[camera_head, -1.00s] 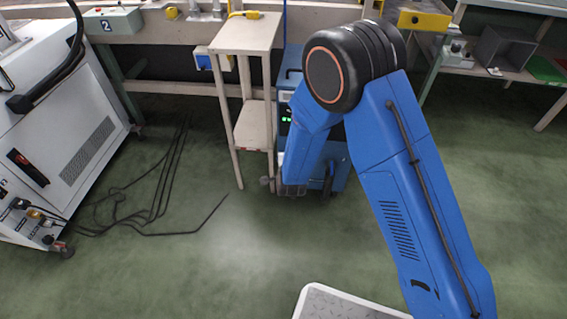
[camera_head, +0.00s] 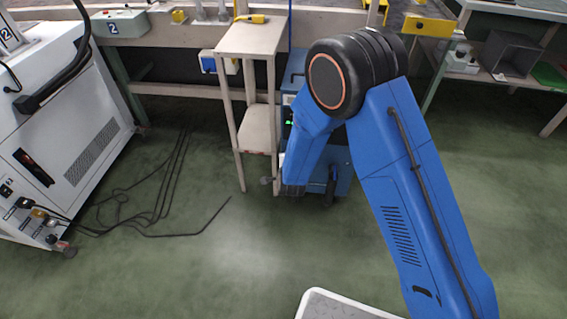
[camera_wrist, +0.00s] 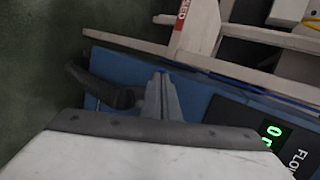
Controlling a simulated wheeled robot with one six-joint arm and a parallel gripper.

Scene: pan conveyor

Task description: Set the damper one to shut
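A blue cabinet (camera_head: 342,170) stands on the floor behind my arm, partly hidden by it. In the wrist view, the blue cabinet (camera_wrist: 195,92) carries a dark panel (camera_wrist: 262,128) with green digits and the cut-off word "FLOW". A black lever-like handle (camera_wrist: 105,88) sticks out from its face left of my gripper; I cannot read a damper label on it. My gripper (camera_wrist: 161,80) shows as two grey fingers close together, pointing at the cabinet, with nothing seen between them. Whether they touch the cabinet is unclear. In the head view the fingers are hidden.
A beige stand (camera_head: 252,40) with a yellow tool on top is just left of the cabinet. Black cables (camera_head: 160,215) lie on the floor near a white machine (camera_head: 65,140) at left. A conveyor frame (camera_head: 180,30) runs along the back. The front floor is mostly clear.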

